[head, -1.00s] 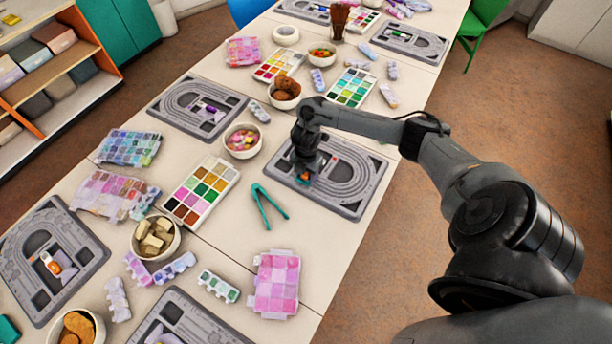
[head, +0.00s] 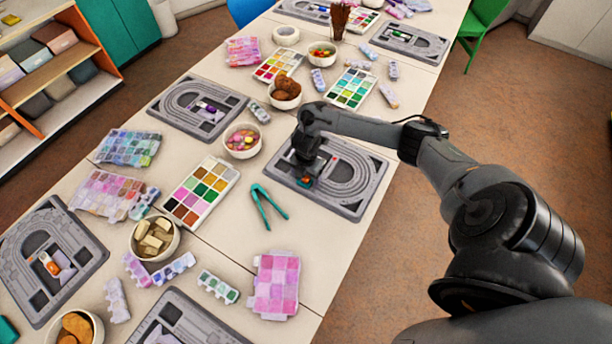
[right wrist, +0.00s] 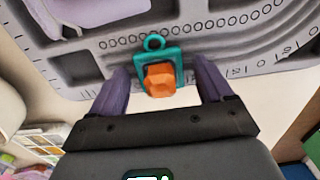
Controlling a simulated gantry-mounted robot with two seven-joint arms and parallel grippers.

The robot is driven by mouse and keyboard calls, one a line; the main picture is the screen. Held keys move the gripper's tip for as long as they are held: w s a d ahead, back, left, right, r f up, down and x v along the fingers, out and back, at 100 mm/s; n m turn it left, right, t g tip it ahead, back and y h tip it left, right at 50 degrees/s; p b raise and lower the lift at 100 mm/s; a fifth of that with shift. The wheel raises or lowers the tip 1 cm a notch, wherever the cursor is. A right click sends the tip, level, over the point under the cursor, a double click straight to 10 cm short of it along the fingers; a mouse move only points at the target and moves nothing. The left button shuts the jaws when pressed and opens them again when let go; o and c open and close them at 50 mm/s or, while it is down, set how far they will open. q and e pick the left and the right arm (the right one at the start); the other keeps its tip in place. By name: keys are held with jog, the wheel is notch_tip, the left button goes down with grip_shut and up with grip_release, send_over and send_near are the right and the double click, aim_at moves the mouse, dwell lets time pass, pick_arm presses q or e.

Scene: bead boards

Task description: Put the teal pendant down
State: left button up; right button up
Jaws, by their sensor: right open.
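The teal pendant (right wrist: 178,56), a small teal frame with a ring at its top and an orange faceted stone in it, shows in the right wrist view over the edge of the grey bead board (right wrist: 262,62). My right gripper (right wrist: 160,66) is open, its two purple-grey fingers standing either side of the pendant with a gap on each side. In the head view my right gripper (head: 303,178) is low at the left part of the bead board (head: 345,208). Only a small bit of orange and teal shows by its fingertips there. My left gripper is not in view.
Teal tweezers (head: 268,208) lie on the table left of the board. A bowl of colored beads (head: 243,154) and a paint-like color tray (head: 229,171) stand further left. Another grey board (head: 167,108) lies beyond them.

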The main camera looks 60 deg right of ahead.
notch_tip(320, 180, up, 11)
jog(key=p, duration=0.4)
jog(key=shift+f, duration=0.1)
jog(key=a+f+m+t+y+p, duration=0.15)
jog(key=a+t, duration=0.45)
jog(key=a, duration=2.2)
jog(key=s+d+r+m+g, duration=0.1)
jog(key=s+r+m, duration=0.2)
jog(key=s+m, duration=0.4)
jog(key=s+d+r+m+g+h, duration=0.1)
jog(key=s+r+m, duration=0.3)
jog(key=s+m, duration=0.3)
jog(key=shift+s+d+r, duration=0.15)
jog(key=shift+s+d, duration=0.1)
jog(key=shift+s, duration=0.05)
